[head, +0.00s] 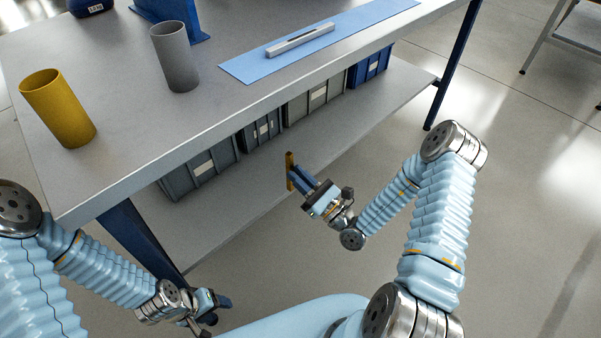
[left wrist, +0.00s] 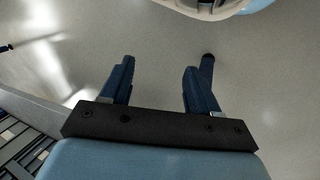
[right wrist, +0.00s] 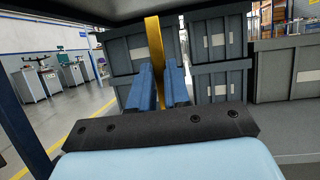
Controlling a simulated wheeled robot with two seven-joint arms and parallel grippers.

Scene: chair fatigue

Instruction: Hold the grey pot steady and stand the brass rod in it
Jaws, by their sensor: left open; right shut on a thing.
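The grey pot (head: 175,58) stands upright on the workbench top, towards the back left in the head view. My right gripper (head: 297,178) is shut on the brass rod (head: 289,163), which is roughly upright. It holds the rod in front of the bench, below the level of its top. In the right wrist view the rod (right wrist: 155,45) shows between the finger ends. My left gripper (head: 218,302) is low in front of the bench, well away from the pot. In the left wrist view its fingers (left wrist: 158,75) are apart with only floor between them.
A yellow pot (head: 58,110) stands near the bench's left end. A blue mat (head: 330,38) with a pale bar (head: 300,40) lies to the right. Grey and blue bins (head: 200,168) stand on the lower shelf. The bench's front edge lies between both grippers and the grey pot.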

